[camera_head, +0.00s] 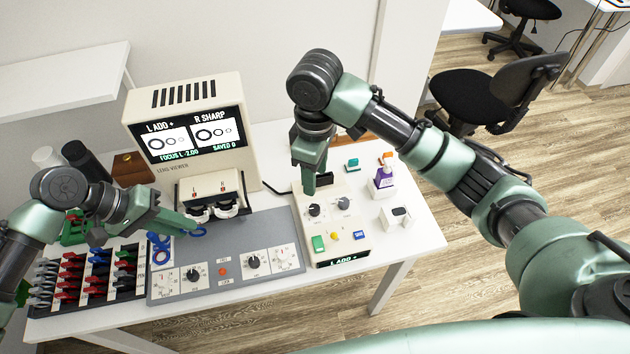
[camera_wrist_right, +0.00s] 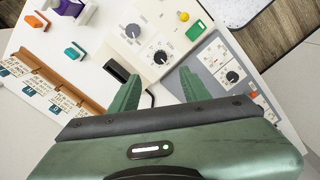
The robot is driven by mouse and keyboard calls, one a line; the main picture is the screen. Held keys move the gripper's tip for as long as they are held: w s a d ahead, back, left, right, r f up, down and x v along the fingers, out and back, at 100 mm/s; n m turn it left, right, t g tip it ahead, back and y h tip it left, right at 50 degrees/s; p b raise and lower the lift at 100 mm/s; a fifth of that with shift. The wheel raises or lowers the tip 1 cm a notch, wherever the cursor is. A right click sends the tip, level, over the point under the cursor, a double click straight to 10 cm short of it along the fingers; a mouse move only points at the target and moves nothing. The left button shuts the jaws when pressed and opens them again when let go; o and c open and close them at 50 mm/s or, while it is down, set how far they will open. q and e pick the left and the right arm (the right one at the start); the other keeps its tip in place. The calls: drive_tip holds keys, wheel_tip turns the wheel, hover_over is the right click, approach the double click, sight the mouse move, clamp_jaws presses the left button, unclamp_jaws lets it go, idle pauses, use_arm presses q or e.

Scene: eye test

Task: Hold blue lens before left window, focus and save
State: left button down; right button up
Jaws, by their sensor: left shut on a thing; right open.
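My left gripper (camera_head: 188,225) is shut on a blue lens (camera_head: 196,232), a ring at its tips, just below and in front of the left window (camera_head: 196,214) of the lens viewer (camera_head: 192,118). Whether the ring lines up with that window is hard to tell. The viewer screen (camera_head: 190,136) reads L ADD +, R SHARP, FOCUS L -2.00, SAVED 0. My right gripper (camera_head: 309,190) is open and empty above the control box (camera_head: 341,221), near its left dial (camera_head: 314,210). The wrist view shows two dials (camera_wrist_right: 160,57) beyond the open fingers (camera_wrist_right: 158,88) and a green button (camera_wrist_right: 195,30).
More blue rings (camera_head: 160,254) lie at the grey panel's left edge, beside a rack of coloured lenses (camera_head: 97,277). The grey panel (camera_head: 190,256) carries further dials.

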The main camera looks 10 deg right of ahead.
drive_tip(key=shift+r, duration=0.1)
wheel_tip(320, 180, up, 12)
hover_over(315, 208)
idle(0.7)
idle(1.4)
wheel_tip(315, 208, down, 24)
drive_tip(key=n, duration=1.3)
drive_tip(key=shift+n, duration=0.3)
